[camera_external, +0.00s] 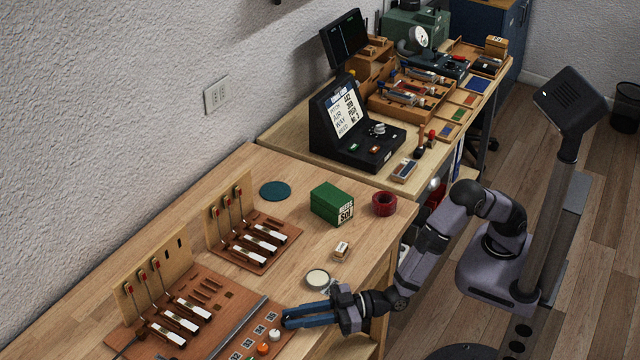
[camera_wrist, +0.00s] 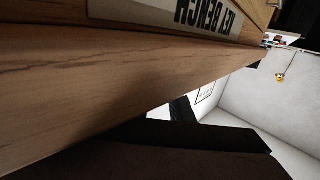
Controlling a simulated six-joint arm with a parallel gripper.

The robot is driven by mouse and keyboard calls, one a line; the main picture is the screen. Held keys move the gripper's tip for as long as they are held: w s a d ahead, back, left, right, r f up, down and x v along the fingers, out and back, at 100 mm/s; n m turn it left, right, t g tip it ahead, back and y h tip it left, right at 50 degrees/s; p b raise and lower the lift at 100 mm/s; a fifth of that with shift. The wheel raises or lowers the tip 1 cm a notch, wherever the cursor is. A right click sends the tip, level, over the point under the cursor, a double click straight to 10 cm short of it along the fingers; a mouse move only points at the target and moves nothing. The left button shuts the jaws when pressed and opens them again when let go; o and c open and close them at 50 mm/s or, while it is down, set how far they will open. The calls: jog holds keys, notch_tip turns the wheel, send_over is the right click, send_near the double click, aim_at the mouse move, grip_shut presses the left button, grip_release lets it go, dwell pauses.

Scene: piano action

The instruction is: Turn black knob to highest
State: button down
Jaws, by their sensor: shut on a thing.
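My gripper (camera_external: 288,319) comes in from the right with its blue fingers low over the right end of the brown key board (camera_external: 215,290) on the near bench. The fingers are closed at the end of a row of small knobs and numbered labels.
Key models with white key ends (camera_external: 180,315) stand left of my gripper. A round pale dish (camera_external: 318,279), a small labelled block (camera_external: 341,250), a green box (camera_external: 331,203) and a red ring (camera_external: 384,204) lie beyond it. The wrist view shows mostly the bench edge (camera_wrist: 100,85).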

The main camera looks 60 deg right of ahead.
jog(key=shift+s+a+m+t+h, duration=0.1)
jog(key=shift+a+m+t+h, duration=0.05)
jog(key=shift+m+t+h, duration=0.3)
jog(key=m+h, duration=0.1)
jog(key=t+h+p, duration=0.1)
jog(key=m+t+h, duration=0.1)
jog(key=shift+s+a+m+h, duration=0.25)
jog(key=shift+a+m+h, duration=0.05)
jog(key=shift+m+h, duration=0.05)
jog(key=shift+a+m+t+h, duration=0.15)
jog(key=shift+m+t+h, duration=0.45)
jog(key=shift+h, duration=0.45)
jog(key=shift+a+m+t+h, duration=0.15)
jog(key=shift+m+t+h, duration=0.2)
jog(key=shift+m+h, duration=0.6)
jog(key=shift+h, duration=0.5)
jog(key=shift+a+m+h+b, duration=0.1)
jog(key=shift+m+h+b, duration=0.4)
jog(key=shift+h, duration=0.2)
jog(key=shift+r, duration=0.1)
jog(key=c, duration=1.6)
grip_release()
jog(key=shift+o, duration=0.2)
